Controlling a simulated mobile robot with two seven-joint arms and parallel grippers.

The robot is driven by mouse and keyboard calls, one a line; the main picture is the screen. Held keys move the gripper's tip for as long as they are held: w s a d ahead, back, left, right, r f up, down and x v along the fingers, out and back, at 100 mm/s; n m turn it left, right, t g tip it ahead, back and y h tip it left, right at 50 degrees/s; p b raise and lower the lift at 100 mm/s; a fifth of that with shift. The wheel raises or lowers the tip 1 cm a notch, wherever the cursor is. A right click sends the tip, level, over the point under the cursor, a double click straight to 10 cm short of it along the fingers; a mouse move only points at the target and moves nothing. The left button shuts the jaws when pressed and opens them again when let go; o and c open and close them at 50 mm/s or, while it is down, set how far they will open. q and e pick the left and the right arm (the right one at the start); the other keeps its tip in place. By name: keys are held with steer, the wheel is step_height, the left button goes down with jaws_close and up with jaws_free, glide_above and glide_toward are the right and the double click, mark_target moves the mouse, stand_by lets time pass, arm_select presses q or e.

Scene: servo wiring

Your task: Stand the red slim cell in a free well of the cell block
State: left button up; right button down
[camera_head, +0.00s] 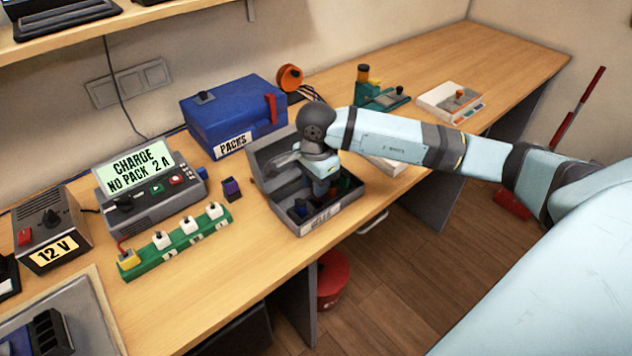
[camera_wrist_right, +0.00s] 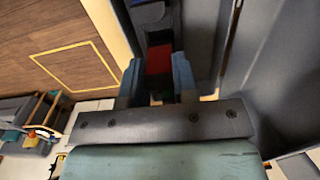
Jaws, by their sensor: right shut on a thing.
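My right gripper (camera_head: 322,188) reaches down into an open grey compartment box (camera_head: 322,221). In the right wrist view its two fingers (camera_wrist_right: 157,78) are shut on the red slim cell (camera_wrist_right: 159,58), with dark grey box walls close beside it. The cell is hidden by the hand in the head view. A black block with several wells (camera_head: 50,332), which looks like the cell block, is at the lower left on a grey mat (camera_head: 77,298); the frame edge cuts it off. My left gripper is not in view.
A green strip with white plugs (camera_head: 175,243), a grey charger (camera_head: 150,203), a 12 V box (camera_head: 52,238) and a small purple block (camera_head: 231,189) stand between the mat and the box. A blue PACKS case (camera_head: 233,112) is behind. Bare wood lies along the front edge.

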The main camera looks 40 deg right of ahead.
arm_select(q)
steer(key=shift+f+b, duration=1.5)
steer(key=shift+b, duration=0.1)
arm_select(e)
steer(key=shift+f, duration=1.7)
steer(key=c, duration=0.8)
jaws_free()
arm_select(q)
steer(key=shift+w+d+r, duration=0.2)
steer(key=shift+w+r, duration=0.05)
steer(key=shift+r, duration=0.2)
arm_select(e)
step_height(320, 180, up, 14)
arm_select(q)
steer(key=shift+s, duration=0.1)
arm_select(e)
steer(key=shift+f, duration=0.1)
